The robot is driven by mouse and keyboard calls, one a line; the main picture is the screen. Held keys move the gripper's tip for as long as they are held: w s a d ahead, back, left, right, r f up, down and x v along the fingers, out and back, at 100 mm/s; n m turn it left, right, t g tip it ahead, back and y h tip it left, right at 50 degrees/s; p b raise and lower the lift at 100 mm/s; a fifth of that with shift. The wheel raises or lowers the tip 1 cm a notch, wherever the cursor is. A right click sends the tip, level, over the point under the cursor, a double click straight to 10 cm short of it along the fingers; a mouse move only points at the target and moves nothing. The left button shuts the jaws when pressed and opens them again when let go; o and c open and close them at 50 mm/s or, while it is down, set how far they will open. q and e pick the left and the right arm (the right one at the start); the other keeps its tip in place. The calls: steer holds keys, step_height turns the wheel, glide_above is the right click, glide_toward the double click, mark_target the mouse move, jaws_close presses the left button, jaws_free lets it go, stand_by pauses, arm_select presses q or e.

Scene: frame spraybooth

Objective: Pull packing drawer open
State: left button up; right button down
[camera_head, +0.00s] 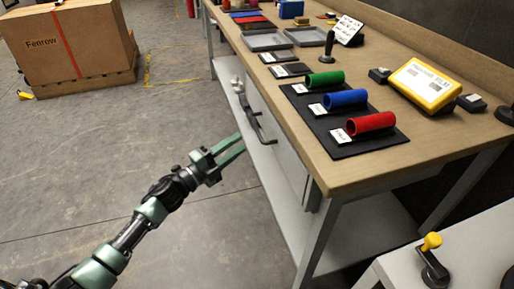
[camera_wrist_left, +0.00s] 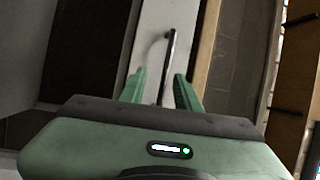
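The packing drawer (camera_head: 288,150) is a pale front panel under the wooden bench top, with a dark bar handle (camera_head: 260,128) on it. It looks closed or nearly so. My left gripper (camera_head: 242,142) is open and empty, its two green fingers pointing at the handle from the aisle side. In the left wrist view, the handle (camera_wrist_left: 168,65) stands upright in the picture between the open fingers (camera_wrist_left: 160,88), against the pale drawer front (camera_wrist_left: 149,50). I cannot tell whether the fingertips reach around the bar; no grip shows. My right gripper is out of view.
The bench top (camera_head: 300,120) holds red, blue and green cylinders on dark mats, grey trays and a yellow-framed display (camera_head: 423,86). A lower shelf (camera_head: 270,180) runs below. A large strapped carton (camera_head: 70,45) stands at upper left.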

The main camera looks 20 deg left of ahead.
mark_target(257, 128)
arm_select(q)
steer(key=shift+m+h, duration=0.3)
steer(key=shift+m, duration=0.2)
steer(key=shift+s+d+r+x, duration=0.1)
steer(key=shift+r+x, duration=0.05)
steer(key=shift+x, duration=1.2)
steer(key=shift+s+d+r+x, duration=0.1)
steer(key=shift+r+x, duration=0.05)
steer(key=shift+x, duration=1.2)
steer(key=shift+s+d+r+x, duration=0.1)
steer(key=shift+r+x, duration=0.05)
steer(key=shift+x, duration=1.2)
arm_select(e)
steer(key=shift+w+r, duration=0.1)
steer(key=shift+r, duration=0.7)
arm_select(q)
steer(key=shift+a, duration=0.1)
jaws_close()
steer(key=shift+f, duration=0.1)
